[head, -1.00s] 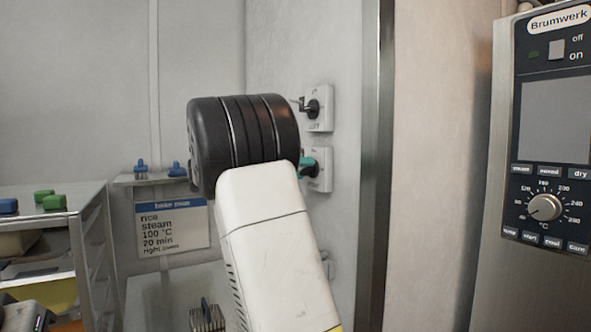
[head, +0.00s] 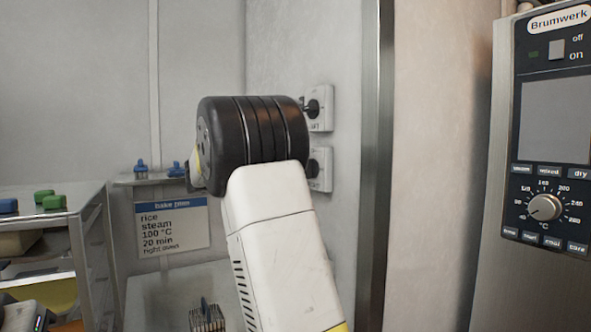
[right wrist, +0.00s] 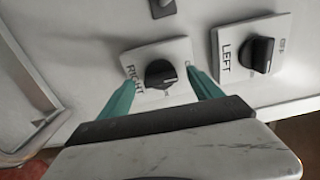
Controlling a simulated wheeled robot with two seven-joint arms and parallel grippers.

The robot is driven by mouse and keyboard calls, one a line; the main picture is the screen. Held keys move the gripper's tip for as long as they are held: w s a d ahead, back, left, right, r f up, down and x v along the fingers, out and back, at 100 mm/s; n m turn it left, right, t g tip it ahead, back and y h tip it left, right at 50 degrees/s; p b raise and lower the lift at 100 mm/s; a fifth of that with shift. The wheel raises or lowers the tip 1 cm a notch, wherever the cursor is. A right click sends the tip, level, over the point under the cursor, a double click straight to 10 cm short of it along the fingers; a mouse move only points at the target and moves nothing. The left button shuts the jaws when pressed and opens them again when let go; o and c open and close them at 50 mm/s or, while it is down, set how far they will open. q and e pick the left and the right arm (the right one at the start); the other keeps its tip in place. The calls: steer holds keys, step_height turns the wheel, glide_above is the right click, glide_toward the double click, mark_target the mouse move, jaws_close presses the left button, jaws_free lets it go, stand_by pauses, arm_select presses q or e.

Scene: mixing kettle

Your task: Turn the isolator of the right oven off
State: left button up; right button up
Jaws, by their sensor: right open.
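The right oven's isolator (right wrist: 162,72) is a black knob on a white plate marked RIGHT in the right wrist view. My right gripper (right wrist: 160,78) is open, with one teal finger on each side of this knob. I cannot tell whether the fingers touch it. A pale mark shows on the knob's lower right; the plate's lettering near the right finger is partly covered. In the head view this isolator is the lower one (head: 321,168), partly hidden by my right wrist, which also hides the fingers. My left gripper is not in view.
The LEFT isolator (right wrist: 257,52) sits close beside the right finger; it is the upper one (head: 319,108) in the head view. A metal edge strip (head: 375,170) and the Brumwerk oven panel (head: 550,130) stand to the right. A bake plan sign (head: 172,228) hangs left.

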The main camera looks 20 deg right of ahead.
steer(key=a, duration=0.6)
steer(key=shift+s+a, duration=0.2)
steer(key=shift+s, duration=0.05)
steer(key=shift+d+f, duration=0.1)
steer(key=s+d+f+m+y, duration=0.3)
steer(key=s+f+m+y, duration=0.9)
steer(key=f, duration=0.4)
steer(key=s+a+f+m+t+y, duration=0.2)
steer(key=s+a+m+y, duration=0.2)
steer(key=m, duration=0.8)
steer(key=s+a+f+m+t+y, duration=0.2)
steer(key=s+a+m+y, duration=0.2)
steer(key=s+a+m, duration=0.5)
steer(key=a+m, duration=0.3)
steer(key=a, duration=0.1)
steer(key=shift+s+f+t, duration=0.25)
steer(key=shift+t, duration=0.05)
